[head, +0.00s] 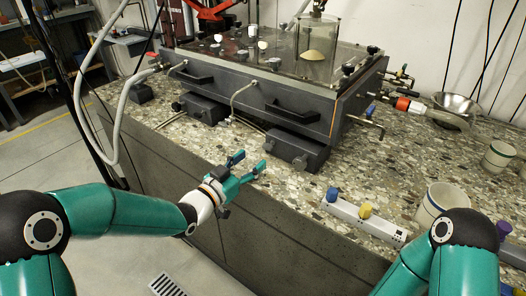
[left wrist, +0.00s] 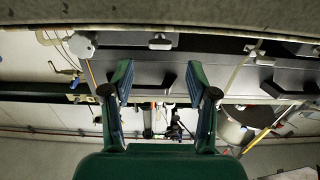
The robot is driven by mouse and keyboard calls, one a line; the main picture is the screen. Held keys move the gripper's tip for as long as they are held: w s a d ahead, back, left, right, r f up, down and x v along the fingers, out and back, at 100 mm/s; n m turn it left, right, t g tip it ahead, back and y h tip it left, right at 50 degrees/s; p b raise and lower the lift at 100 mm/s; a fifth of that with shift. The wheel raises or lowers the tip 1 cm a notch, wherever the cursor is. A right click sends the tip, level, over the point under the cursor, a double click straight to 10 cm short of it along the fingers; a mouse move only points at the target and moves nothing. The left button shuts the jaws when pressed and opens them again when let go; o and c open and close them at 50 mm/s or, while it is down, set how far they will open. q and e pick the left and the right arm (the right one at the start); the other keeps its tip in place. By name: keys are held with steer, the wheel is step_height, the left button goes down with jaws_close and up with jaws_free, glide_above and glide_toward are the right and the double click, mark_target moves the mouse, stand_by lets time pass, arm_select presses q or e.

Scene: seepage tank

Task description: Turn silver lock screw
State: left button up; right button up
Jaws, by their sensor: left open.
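The dark seepage tank (head: 290,90) stands on the speckled stone counter. Several small pale and grey knobs, such as a pale one (head: 262,44), sit along its top; I cannot tell which is the silver lock screw. My left gripper (head: 250,163) is open and empty, over the counter's front edge, in front of the tank and apart from it. In the left wrist view its two fingers (left wrist: 158,80) are spread with nothing between them. A grey knob (left wrist: 81,46) shows up and left of them. My right arm shows at lower right, but its gripper is out of view.
A white strip (head: 345,218) with blue and yellow knobs lies on the counter at right. A striped cup (head: 440,200), another cup (head: 498,155) and a metal bowl (head: 455,107) stand beyond. A grey hose (head: 122,110) hangs at left.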

mark_target(266, 148)
arm_select(q)
steer(key=x, duration=0.6)
jaws_close()
